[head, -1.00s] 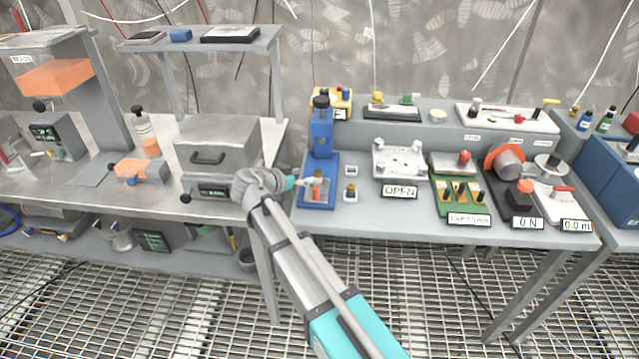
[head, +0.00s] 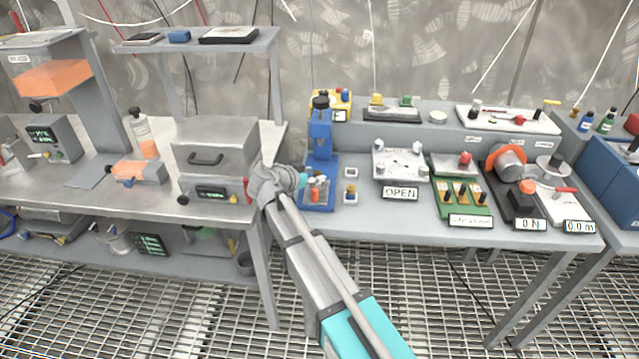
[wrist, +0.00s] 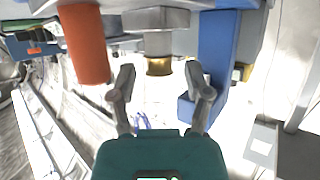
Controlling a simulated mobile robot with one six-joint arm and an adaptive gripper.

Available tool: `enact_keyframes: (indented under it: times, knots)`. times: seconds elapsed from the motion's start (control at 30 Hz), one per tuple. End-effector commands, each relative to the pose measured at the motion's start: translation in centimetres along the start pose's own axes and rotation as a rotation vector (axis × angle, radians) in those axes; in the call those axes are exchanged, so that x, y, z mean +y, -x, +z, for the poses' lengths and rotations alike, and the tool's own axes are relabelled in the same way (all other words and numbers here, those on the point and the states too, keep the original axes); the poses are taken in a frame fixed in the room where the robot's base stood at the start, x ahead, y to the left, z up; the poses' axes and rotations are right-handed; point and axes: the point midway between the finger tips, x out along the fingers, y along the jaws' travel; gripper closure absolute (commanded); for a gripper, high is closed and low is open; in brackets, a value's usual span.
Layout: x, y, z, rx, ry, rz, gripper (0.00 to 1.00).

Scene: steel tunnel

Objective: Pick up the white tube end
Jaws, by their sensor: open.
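My gripper (wrist: 160,76) is open in the wrist view, its two dark fingers apart with nothing held between them. Ahead of the fingers is a grey block with a brass-coloured ring (wrist: 159,66). An orange cylinder (wrist: 87,45) hangs into view at the upper left, and a blue post (wrist: 217,50) is at the right. In the head view my gripper (head: 304,181) is at the blue press stand (head: 320,135), close to its orange part, and the wrist hides some of the stand's left side. I cannot clearly make out a white tube end in either view.
A grey oven-like box (head: 215,145) stands close to the left of my wrist. A small white block with a blue and brass piece (head: 350,197) sits right of the press. A white fixture (head: 400,160) with an OPEN sign and a green board (head: 480,211) are further right.

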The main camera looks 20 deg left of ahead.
Motion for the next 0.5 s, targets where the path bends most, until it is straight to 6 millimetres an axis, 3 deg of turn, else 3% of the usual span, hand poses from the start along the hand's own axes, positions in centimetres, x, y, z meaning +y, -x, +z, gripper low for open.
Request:
enact_keyframes:
  times: [0.2,0.5]
  knots:
    - [-0.1,-2.0,0.1,0.0,0.0,-0.001,0.37]
    - [-0.1,-2.0,0.0,0.0,0.0,-0.002,0.37]
